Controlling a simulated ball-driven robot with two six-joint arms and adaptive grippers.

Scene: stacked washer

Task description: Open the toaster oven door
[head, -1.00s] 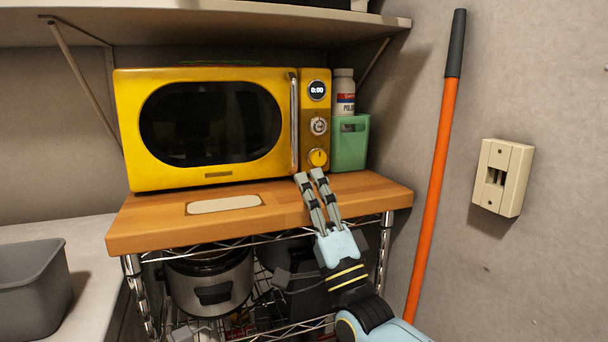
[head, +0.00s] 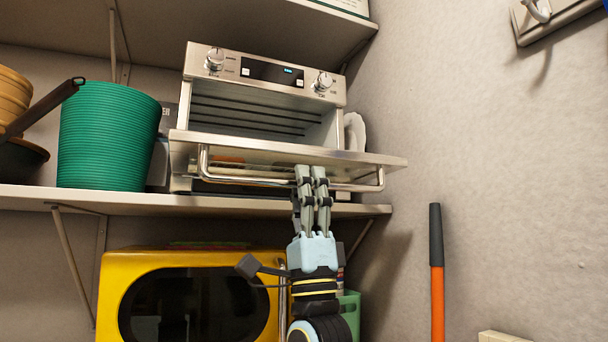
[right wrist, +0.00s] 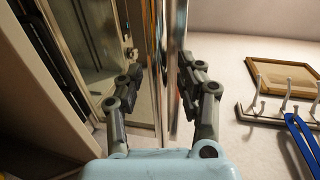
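The silver toaster oven (head: 265,72) stands on the upper shelf, with knobs and a lit display at its top. Its door (head: 260,146) is folded down to about level, and the cavity (head: 262,108) shows dark rack lines inside. The metal bar handle (head: 225,180) runs along the door's front. My right gripper (head: 312,172) is at the right half of the handle, coming from below. In the right wrist view its fingers (right wrist: 160,75) are spread, with the handle (right wrist: 175,60) between them, close to the right finger. Contact is unclear. My left gripper is not in view.
A green ribbed bin (head: 108,138) stands left of the oven, beside a dark pan (head: 20,160). A yellow microwave (head: 115,290) is below the shelf (head: 100,200). An orange pole (head: 437,290) leans at the right wall. Space right of the door is clear.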

